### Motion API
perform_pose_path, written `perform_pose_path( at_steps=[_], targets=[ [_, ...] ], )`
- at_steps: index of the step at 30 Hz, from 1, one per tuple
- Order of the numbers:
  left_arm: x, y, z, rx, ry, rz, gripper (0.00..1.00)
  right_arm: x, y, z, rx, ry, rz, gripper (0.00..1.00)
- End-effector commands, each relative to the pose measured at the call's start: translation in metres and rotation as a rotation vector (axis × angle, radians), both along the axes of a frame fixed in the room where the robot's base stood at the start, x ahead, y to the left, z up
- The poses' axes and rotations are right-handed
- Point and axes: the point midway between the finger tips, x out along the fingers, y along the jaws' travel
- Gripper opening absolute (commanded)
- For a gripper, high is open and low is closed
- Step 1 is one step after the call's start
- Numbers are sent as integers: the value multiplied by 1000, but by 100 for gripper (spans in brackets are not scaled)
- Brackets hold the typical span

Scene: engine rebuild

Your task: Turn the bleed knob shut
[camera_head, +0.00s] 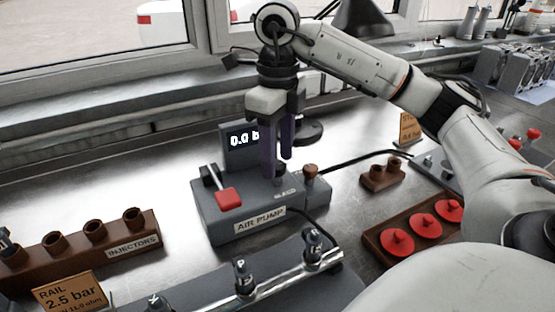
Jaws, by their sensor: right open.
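The grey air pump (222,226) stands on the metal bench in the middle of the view, with a red lever (229,198) at its left. Its display (243,139) reads 0.0 b, the rest being covered by a finger. A dark bleed knob (280,172) stands on the pump behind the BLEED label, partly hidden by my gripper. My right gripper (277,163) points down over it, with open purple fingers. The fingertips are at about the knob; I cannot tell whether they touch it. My left gripper is out of view.
A brown-topped fitting (310,171) stands on the pump close to the right of the fingers. A black hose (350,159) runs right. An injector rack (80,245), a rail (275,281) and a tray of red parts (376,246) surround the pump.

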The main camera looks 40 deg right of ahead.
Motion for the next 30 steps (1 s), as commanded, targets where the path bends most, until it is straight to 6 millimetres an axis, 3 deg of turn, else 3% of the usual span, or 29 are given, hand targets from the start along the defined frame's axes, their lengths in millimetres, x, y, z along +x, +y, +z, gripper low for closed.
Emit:
perform_pose_path(
  at_steps=[10,18,30],
  targets=[
    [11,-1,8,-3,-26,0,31,0,0,-5,0,0,1,46],
    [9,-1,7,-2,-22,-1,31,0,0,-5,1,0,0,5],
    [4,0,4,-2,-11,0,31,0,0,-5,1,0,84,5]
  ],
)
